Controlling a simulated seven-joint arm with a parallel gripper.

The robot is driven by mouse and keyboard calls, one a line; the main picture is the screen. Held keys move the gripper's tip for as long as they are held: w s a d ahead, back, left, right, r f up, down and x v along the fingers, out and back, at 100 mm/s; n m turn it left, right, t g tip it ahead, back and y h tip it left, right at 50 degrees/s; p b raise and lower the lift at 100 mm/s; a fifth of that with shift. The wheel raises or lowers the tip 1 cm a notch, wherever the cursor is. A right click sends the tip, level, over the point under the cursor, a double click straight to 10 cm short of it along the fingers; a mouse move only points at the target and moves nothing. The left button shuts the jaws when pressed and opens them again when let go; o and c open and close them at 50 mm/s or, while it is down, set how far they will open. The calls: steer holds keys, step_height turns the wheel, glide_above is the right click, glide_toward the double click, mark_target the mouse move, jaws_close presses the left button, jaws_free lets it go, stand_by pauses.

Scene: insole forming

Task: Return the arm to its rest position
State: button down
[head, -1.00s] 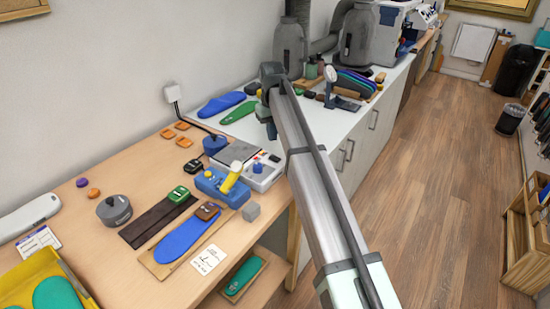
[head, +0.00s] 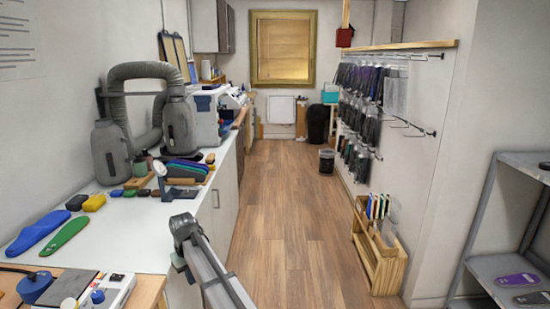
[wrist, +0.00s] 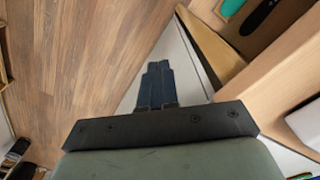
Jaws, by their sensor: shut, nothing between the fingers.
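My gripper shows in the wrist view, where its two dark fingers (wrist: 158,68) are together with nothing between them. It points down past the edge of a wooden bench, above the wood floor (wrist: 85,60). In the head view my arm rises from the bottom centre, beside the front of the white counter (head: 130,225). The fingers cannot be made out in the head view.
A blue insole (head: 38,232) and a green insole (head: 64,236) lie on the counter, with a grey control box (head: 105,288) nearer. A wooden crate (head: 378,250) and metal shelf (head: 500,270) stand at right. The aisle floor (head: 290,210) is clear.

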steer(key=s+d+f+m, duration=0.2)
steer(key=d+f, duration=0.5)
steer(key=d, duration=0.6)
steer(key=s+d+f+m, duration=0.2)
steer(key=d+f, duration=0.5)
steer(key=d, duration=0.7)
steer(key=s+d+f+m, duration=0.2)
steer(key=s+d+f, duration=0.3)
steer(key=d, duration=0.4)
steer(key=s+d+f+m, duration=0.3)
steer(key=s+d, duration=0.5)
steer(key=d, duration=0.1)
steer(key=s+f+g, duration=0.3)
steer(key=s+f, duration=0.7)
steer(key=s, duration=0.4)
steer(key=s+f+g, duration=0.3)
steer(key=s+f, duration=0.7)
steer(key=s, duration=0.4)
steer(key=shift+s+a+f+n+g, duration=0.2)
steer(key=shift+s+f+n+g, duration=0.1)
steer(key=shift+g, duration=0.1)
